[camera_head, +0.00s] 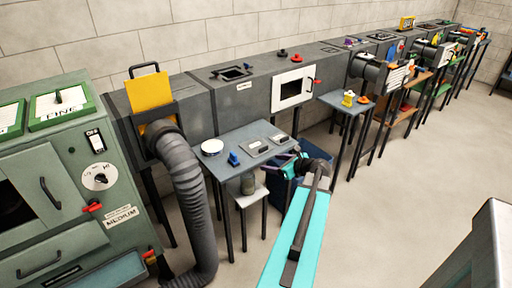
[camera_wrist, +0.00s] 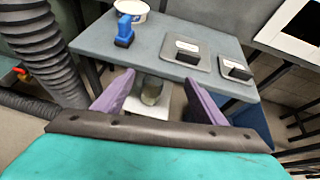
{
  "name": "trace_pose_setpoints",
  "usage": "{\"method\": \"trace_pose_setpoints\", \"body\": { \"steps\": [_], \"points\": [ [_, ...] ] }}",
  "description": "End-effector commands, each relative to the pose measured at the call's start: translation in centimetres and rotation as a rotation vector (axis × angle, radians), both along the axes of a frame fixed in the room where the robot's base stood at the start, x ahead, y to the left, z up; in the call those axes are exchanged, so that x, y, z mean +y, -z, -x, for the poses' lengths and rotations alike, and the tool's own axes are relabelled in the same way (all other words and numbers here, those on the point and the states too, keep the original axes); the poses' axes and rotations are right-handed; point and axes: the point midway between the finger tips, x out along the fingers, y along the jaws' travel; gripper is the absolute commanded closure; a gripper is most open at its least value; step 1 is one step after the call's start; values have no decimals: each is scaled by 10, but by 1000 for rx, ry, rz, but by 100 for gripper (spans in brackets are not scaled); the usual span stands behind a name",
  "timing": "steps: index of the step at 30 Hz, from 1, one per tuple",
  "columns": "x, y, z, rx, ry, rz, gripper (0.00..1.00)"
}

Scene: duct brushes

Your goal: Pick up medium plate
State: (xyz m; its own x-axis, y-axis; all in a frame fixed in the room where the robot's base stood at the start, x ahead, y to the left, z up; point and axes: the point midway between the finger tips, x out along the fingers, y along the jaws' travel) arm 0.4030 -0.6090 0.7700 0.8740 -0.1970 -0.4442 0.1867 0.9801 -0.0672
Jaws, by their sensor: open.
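Two flat grey plates with dark grips and white labels lie on a small grey table (camera_head: 233,136). The larger plate (camera_wrist: 172,57) is near the middle of the tabletop in the wrist view and also shows in the head view (camera_head: 250,152). The smaller plate (camera_wrist: 228,84) lies to its right, near the table's edge. Their labels are too small to read, so I cannot tell which is the medium one. My gripper (camera_wrist: 159,78) has purple fingers spread apart and empty. It is near the table's front edge, apart from both plates.
A white round tub (camera_head: 212,146) and a blue object (camera_head: 234,159) stand on the table's left. A ribbed grey hose (camera_head: 186,180) hangs left of the table. A blue bin (camera_head: 319,165) stands beside it. Grey ducts run behind. Floor at right is open.

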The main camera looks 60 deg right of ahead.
Motion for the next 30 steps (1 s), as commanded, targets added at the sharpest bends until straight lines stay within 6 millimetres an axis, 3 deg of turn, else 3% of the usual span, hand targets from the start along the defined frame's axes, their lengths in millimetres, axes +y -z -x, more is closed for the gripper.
{"method": "trace_pose_setpoints", "body": {
  "steps": [3, 10, 22, 30],
  "points": [
    [-24, -20, 23, -49, 78, -27, 35],
    [-38, -33, 38, -84, 127, -49, 35],
    [-40, -31, 36, -84, 126, -48, 35],
    [-49, -20, 9, -83, 125, -49, 35]
  ]
}}
